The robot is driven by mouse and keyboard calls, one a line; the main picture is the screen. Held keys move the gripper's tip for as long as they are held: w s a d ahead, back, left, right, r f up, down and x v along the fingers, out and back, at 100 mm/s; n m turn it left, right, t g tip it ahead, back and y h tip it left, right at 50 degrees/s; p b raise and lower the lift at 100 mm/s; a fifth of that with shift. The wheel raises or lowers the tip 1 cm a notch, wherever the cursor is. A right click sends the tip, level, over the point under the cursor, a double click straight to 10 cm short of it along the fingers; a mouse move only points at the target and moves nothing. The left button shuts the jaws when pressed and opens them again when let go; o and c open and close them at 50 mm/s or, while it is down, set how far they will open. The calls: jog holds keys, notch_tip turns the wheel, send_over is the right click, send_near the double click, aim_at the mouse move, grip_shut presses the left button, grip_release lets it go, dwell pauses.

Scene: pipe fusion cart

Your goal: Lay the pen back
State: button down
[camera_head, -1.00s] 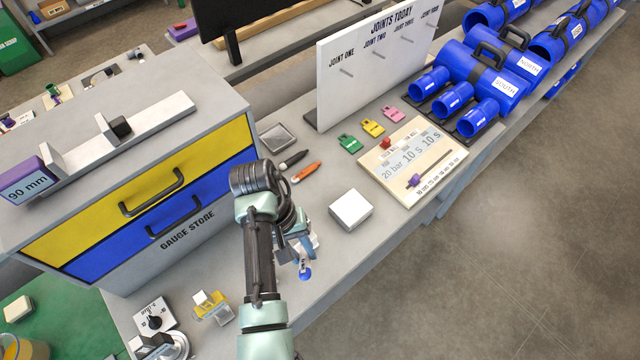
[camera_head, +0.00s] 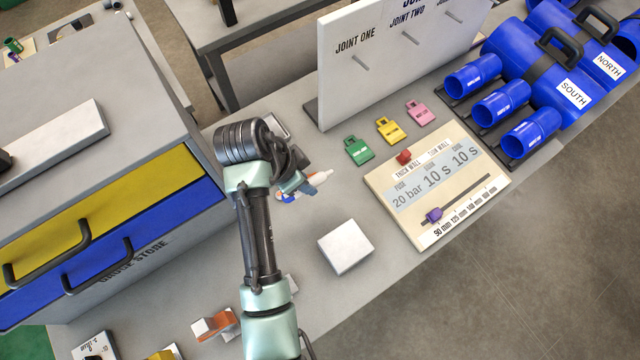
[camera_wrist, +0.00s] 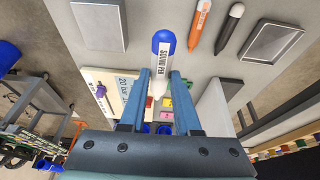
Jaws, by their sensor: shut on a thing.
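The pen in my gripper (camera_wrist: 160,75) is white with a blue rounded end and the words "SOUND PEN" (camera_wrist: 163,58). The wrist view shows it between the two blue fingers, blue end pointing away from my palm. In the head view my gripper (camera_head: 297,186) is over the bench, right of the drawer unit, and partly hides the pen. In the wrist view an orange pen (camera_wrist: 200,22) and a dark pen with a white tip (camera_wrist: 229,29) lie on the grey bench beside the held pen. I cannot tell whether the held pen touches the bench.
A shallow grey tray (camera_wrist: 272,42) lies beyond the dark pen. A white block (camera_head: 345,246) sits in front of my gripper. To the right are a cream settings board (camera_head: 437,222), coloured tags (camera_head: 389,130) and an upright joints board (camera_head: 400,70). The drawer unit (camera_head: 120,225) stands left.

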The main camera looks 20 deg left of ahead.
jog(key=b, duration=0.3)
send_over(314, 205)
jog(key=s+a, duration=0.1)
jog(key=s, duration=0.1)
notch_tip(314, 205, down, 5)
jog(key=shift+w, duration=0.4)
jog(key=shift+s+t, duration=0.1)
jog(key=shift+t, duration=0.2)
notch_tip(314, 205, down, 10)
jog(key=shift+r+p, duration=0.2)
jog(key=shift+p, duration=0.6)
jog(key=shift+f, duration=0.1)
jog(key=shift+f, duration=0.15)
jog(key=c, duration=0.6)
grip_release()
